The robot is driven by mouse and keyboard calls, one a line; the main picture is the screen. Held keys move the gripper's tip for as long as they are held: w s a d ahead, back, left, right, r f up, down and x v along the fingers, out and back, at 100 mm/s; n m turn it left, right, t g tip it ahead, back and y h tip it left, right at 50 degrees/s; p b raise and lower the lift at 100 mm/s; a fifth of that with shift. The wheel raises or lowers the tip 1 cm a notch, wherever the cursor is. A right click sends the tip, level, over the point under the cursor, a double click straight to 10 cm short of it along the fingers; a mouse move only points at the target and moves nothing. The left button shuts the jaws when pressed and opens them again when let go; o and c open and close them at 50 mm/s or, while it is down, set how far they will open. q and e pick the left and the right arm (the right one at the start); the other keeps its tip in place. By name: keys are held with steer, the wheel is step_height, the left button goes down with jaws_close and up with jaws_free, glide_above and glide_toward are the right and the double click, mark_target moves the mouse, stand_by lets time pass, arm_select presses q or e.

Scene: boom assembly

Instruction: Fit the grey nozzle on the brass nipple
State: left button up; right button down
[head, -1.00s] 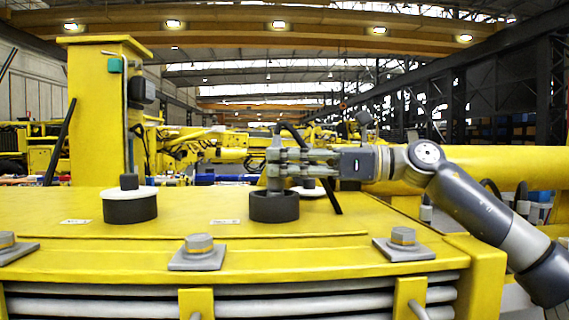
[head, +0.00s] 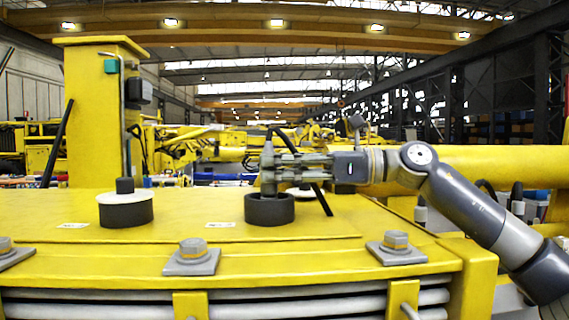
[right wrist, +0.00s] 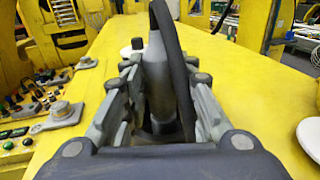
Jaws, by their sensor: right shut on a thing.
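The grey nozzle (head: 267,182) is upright, its tapered end up, in my right gripper (head: 283,166). The gripper comes in from the right with its fingers shut on the nozzle's sides. The nozzle's lower end is over or inside the dark round collar (head: 269,211) on the yellow top. In the right wrist view the nozzle (right wrist: 157,85) stands between the two fingers. The brass nipple is not visible; whether the nozzle touches it cannot be told. My left gripper is not in view.
A similar dark collar (head: 126,214) with a white disc and black stub stands at left on the yellow top (head: 190,240). A yellow post (head: 92,115) rises behind it. A black hose (right wrist: 178,70) passes close beside the nozzle. Large bolts line the front edge.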

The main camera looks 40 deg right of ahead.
steer(key=shift+a+f+g, duration=0.2)
steer(key=shift+f+g, duration=0.1)
steer(key=shift+f, duration=0.1)
steer(key=c, duration=1.5)
jaws_free()
steer(key=shift+w, duration=0.1)
steer(key=shift+o, duration=1.4)
steer(key=shift+w+a+r, duration=0.1)
steer(key=shift+w+r, duration=0.05)
steer(key=shift+w, duration=0.1)
steer(key=shift+s+d+r, duration=0.15)
steer(key=shift+s+d, duration=0.15)
steer(key=shift+s, duration=0.05)
steer(key=v, duration=1.1)
steer(key=shift+f, duration=0.25)
